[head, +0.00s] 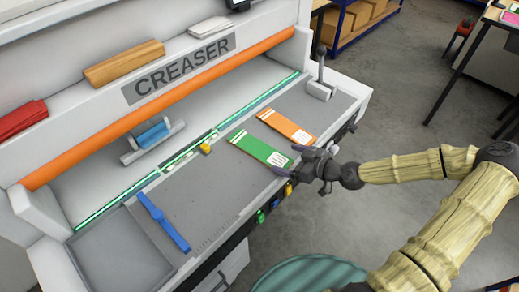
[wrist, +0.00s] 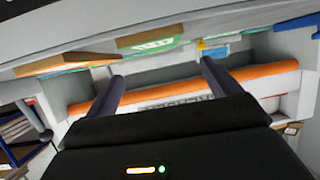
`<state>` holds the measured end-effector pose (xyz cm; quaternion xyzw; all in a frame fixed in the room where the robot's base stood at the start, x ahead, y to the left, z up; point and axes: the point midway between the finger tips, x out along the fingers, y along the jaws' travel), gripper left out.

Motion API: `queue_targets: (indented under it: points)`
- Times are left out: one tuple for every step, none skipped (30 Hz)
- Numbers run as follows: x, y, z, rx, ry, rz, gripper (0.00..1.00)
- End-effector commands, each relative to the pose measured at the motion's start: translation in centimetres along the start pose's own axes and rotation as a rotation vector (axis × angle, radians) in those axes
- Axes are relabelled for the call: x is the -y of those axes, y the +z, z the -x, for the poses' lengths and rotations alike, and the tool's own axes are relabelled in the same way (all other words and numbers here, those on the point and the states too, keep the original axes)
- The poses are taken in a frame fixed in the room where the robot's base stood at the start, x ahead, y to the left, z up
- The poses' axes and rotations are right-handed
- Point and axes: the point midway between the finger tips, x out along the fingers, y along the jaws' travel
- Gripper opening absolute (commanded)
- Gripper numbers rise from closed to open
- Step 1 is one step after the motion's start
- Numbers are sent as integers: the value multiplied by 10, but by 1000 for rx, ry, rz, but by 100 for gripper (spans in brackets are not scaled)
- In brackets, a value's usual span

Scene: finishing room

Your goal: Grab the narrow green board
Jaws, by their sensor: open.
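The narrow green board (head: 258,147) lies flat on the grey table of the creaser, with a white printed patch at its near right end. My gripper (head: 293,160) is open at that end, its two fingers apart and empty. In the wrist view the green board (wrist: 155,44) shows above and between my fingertips (wrist: 161,69), a little beyond them. I cannot tell whether a finger touches it. An orange board (head: 287,127) of similar shape lies beside it, further right; its brown edge seems to show at left in the wrist view (wrist: 65,65).
A blue bar (head: 163,222) lies on the table to the left. A small yellow piece (head: 205,148) sits near the green-lit slot. A grey lever (head: 320,80) stands at the back right. Coloured knobs (head: 275,203) line the front edge. Open floor lies to the right.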

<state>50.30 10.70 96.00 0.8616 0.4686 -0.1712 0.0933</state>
Motion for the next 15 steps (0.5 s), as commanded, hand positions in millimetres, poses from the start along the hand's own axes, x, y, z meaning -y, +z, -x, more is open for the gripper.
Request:
queue_targets:
  points:
    - [2,-1,-8,1,-5,1,89]
    - [1,-2,-12,0,-4,0,89]
    - [1,-2,-18,-1,-3,-1,89]
    - [1,-2,-22,-1,-4,0,89]
    - [2,-2,-27,0,-4,0,89]
    - [2,-1,-33,1,-4,0,89]
    - [1,-2,-37,0,-4,-2,89]
    - [1,-2,-41,0,-3,-2,89]
    - [1,-2,-46,-1,-3,0,89]
    - [1,-1,-49,-1,-2,0,89]
    - [1,-1,-51,-1,-2,0,89]
    - [1,-1,-52,0,-2,0,89]
    - [1,0,-53,0,-1,0,89]
    - [0,0,-54,0,-1,0,89]
    - [0,0,-54,0,0,0,89]
